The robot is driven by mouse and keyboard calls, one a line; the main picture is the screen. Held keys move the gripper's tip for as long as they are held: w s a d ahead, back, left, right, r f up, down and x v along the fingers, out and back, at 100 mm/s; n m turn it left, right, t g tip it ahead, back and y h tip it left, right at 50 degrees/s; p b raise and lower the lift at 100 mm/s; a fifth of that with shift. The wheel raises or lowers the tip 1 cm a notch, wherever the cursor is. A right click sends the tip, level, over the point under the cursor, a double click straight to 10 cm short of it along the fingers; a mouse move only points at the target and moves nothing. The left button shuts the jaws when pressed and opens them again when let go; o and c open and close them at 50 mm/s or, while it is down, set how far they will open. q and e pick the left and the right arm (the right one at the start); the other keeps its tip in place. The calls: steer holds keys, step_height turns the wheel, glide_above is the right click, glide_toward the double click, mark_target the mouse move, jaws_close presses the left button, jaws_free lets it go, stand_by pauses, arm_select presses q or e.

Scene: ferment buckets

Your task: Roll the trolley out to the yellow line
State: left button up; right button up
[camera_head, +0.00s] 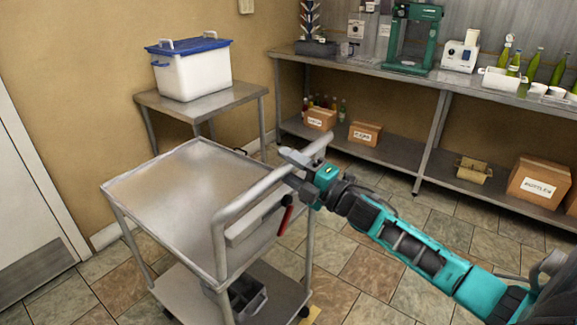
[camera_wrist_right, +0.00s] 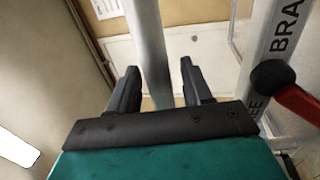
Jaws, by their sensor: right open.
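The trolley (camera_head: 185,185) is a grey metal cart with an empty flat top, a lower shelf and a tubular push handle (camera_head: 250,193) on its right side. A red lever (camera_head: 285,215) hangs at the handle end; in the right wrist view the red lever (camera_wrist_right: 300,103) sits by partly visible lettering, "BRA" and "EE". My right gripper (camera_head: 298,170) is at the handle's far end. In the right wrist view a handle tube (camera_wrist_right: 150,55) runs between its open fingers, with gaps showing. My left gripper is out of view.
A side table (camera_head: 180,106) with a blue-lidded white tub (camera_head: 192,72) stands behind the trolley. A long bench (camera_head: 400,75) with bottles and machines runs along the back wall, boxes on its lower shelf. A door (camera_head: 30,190) is at left. Tiled floor (camera_head: 380,275) is open at right.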

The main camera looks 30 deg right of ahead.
steer(key=v, duration=1.3)
steer(key=shift+b, duration=0.45)
steer(key=s+a+f+m+g+h, duration=0.2)
steer(key=s+a+f+m+g, duration=0.2)
steer(key=a+f+m, duration=0.5)
steer(key=s+a+f+m+g+h, duration=0.2)
steer(key=s+a+f+m+g, duration=0.2)
steer(key=s+a+f+m, duration=0.3)
steer(key=a+f+m, duration=0.3)
steer(key=a+f, duration=0.1)
steer(key=f, duration=0.3)
steer(key=shift+a+h, duration=0.2)
steer(key=shift+h, duration=0.2)
